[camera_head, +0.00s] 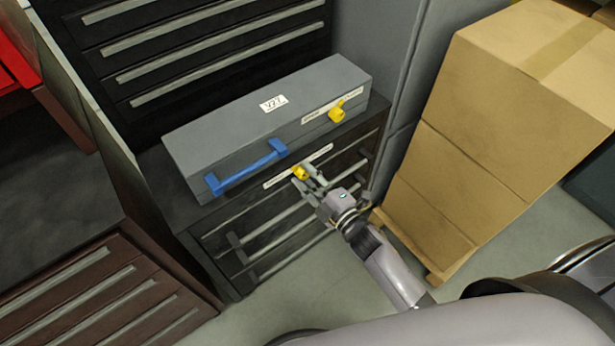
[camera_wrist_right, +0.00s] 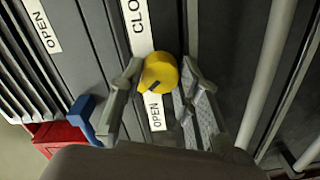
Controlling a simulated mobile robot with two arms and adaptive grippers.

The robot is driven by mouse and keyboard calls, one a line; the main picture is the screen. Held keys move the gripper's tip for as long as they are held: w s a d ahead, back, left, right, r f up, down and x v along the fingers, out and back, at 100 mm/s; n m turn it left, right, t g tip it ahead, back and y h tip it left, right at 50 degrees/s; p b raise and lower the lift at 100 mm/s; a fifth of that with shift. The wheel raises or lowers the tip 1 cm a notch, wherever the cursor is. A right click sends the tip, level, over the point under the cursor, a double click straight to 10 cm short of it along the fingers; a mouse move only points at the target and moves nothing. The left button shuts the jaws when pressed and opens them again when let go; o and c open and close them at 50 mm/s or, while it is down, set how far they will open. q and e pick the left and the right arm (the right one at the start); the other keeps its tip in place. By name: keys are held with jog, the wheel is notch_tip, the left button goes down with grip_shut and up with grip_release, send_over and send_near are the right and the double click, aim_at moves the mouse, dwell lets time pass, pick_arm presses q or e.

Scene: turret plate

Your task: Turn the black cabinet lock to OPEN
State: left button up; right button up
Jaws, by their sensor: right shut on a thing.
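The black cabinet (camera_head: 215,243) has a round yellow lock knob (camera_head: 300,173) on its upper front, beside a white label strip (camera_head: 283,174). My right gripper (camera_head: 308,178) is at this knob. In the right wrist view the knob (camera_wrist_right: 158,72) sits between the fingertips, which are shut on it. A short black mark on the knob's face slants down-left, towards the "OPEN" label (camera_wrist_right: 155,110). A label starting "CLO" (camera_wrist_right: 137,25) is above the knob there; its end is hidden. My left gripper is not in view.
A grey case (camera_head: 235,130) lies on the cabinet, with a blue handle (camera_head: 245,168) and another yellow knob (camera_head: 337,111). Long drawer handles (camera_head: 280,232) run below the lock. Cardboard boxes (camera_head: 475,140) stand on the right. Some floor (camera_head: 300,295) is clear in front.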

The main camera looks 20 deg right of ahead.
jog(key=shift+n, duration=0.4)
jog(key=o, duration=1.1)
jog(key=shift+o, duration=0.2)
jog(key=v, duration=1.2)
jog(key=shift+f, duration=0.1)
